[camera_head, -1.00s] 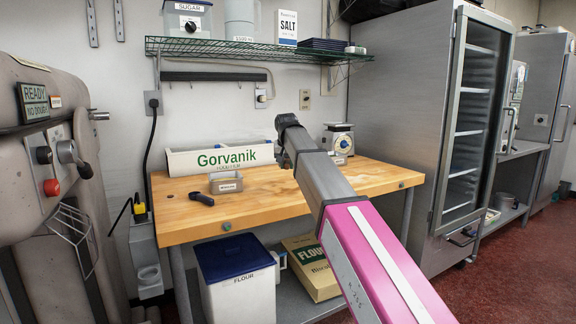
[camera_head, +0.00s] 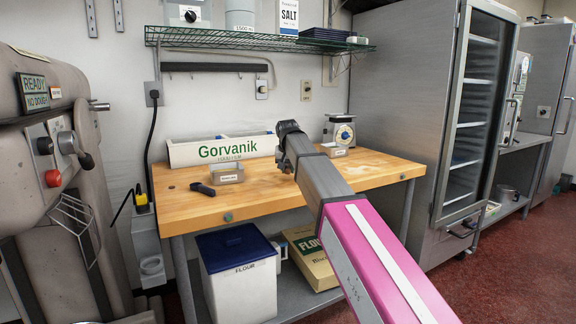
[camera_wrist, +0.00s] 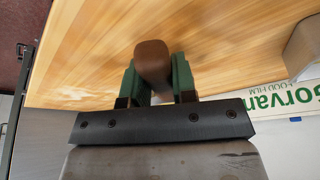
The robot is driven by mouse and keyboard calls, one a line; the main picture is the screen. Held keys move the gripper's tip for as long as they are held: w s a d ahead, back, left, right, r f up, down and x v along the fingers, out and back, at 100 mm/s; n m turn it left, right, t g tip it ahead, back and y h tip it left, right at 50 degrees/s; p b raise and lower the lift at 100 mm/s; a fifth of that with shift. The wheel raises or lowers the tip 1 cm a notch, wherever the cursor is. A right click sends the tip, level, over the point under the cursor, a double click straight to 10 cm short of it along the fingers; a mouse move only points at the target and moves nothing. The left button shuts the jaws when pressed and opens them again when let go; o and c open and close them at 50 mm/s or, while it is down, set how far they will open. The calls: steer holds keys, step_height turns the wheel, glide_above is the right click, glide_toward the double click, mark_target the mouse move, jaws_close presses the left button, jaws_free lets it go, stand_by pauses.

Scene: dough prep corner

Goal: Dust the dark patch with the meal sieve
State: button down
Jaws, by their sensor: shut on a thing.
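In the wrist view my gripper (camera_wrist: 153,85) has its two green fingers shut on a brown, rounded piece (camera_wrist: 152,60) that looks like a handle, probably the meal sieve's. No sieve bowl or mesh shows. The piece is over the wooden table top (camera_wrist: 215,45); its height above it is unclear. In the head view the arm's dark end is over the table (camera_head: 270,195), and the fingers and held thing are hidden behind it. I cannot make out a clear dark patch on the wood; pale smears (camera_wrist: 72,95) show in the wrist view.
A Gorvanik food film box (camera_head: 220,151) stands at the table's back, with a small labelled bin (camera_head: 227,173) and a black object (camera_head: 203,189) before it. The table's front middle is clear.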

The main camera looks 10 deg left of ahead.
steer(key=shift+f, duration=0.2)
steer(key=shift+w, duration=0.1)
steer(key=shift+w, duration=1.2)
steer(key=s, duration=0.5)
steer(key=shift+s+d, duration=0.1)
steer(key=w, duration=0.5)
steer(key=shift+w+a, duration=0.15)
steer(key=shift+a, duration=0.05)
